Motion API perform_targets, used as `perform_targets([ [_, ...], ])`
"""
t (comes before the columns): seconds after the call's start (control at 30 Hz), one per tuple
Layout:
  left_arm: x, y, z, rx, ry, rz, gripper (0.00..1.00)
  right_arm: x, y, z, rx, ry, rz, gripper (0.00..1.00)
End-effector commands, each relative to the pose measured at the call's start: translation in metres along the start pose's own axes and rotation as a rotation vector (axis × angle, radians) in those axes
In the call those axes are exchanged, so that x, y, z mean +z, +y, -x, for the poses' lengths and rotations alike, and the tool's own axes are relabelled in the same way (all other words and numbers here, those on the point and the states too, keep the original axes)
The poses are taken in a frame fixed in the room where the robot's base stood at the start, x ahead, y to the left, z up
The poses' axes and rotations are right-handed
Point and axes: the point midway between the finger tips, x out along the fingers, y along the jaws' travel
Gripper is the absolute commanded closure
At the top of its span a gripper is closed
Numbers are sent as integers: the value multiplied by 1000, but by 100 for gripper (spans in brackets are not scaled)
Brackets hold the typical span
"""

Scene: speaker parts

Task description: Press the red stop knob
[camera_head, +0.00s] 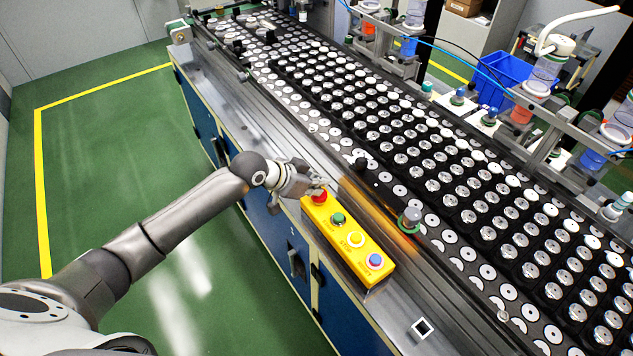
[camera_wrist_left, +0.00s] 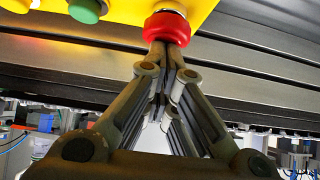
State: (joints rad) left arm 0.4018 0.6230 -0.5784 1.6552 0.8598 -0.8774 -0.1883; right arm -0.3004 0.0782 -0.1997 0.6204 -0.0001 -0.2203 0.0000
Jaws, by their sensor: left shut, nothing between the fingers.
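The red stop knob (camera_head: 319,196) is at the far end of the yellow control box (camera_head: 352,244) on the bench edge. My left gripper (camera_head: 315,186) is shut and empty, with its fingertips at the knob. In the left wrist view, the red knob (camera_wrist_left: 167,25) is at the top centre, and the closed fingertips (camera_wrist_left: 166,48) meet its near side or overlap it in the picture. I cannot tell whether the knob is pushed in. My right gripper is not in view.
The box also has a green button (camera_head: 338,219), a yellow-white button (camera_head: 356,240) and a blue button (camera_head: 375,261). Beyond it runs a conveyor (camera_head: 400,140) with rows of speaker parts. A small green-ringed post (camera_head: 409,219) stands right of the box. Green floor lies open at left.

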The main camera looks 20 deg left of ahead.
Motion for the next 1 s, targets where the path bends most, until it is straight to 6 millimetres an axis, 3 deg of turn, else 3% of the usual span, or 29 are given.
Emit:
perform_targets([
  [0.03,14,4,-5,9,-28,5,100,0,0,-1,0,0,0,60],
  [0.17,12,5,-3,10,-32,6,100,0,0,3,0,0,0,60],
  [0.53,-35,3,29,-1,-7,3,100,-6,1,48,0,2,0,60],
  [0.6,-29,1,34,-5,-4,-1,100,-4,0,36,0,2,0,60],
  [1.0,-32,1,105,-7,0,-1,100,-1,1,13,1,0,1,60],
])
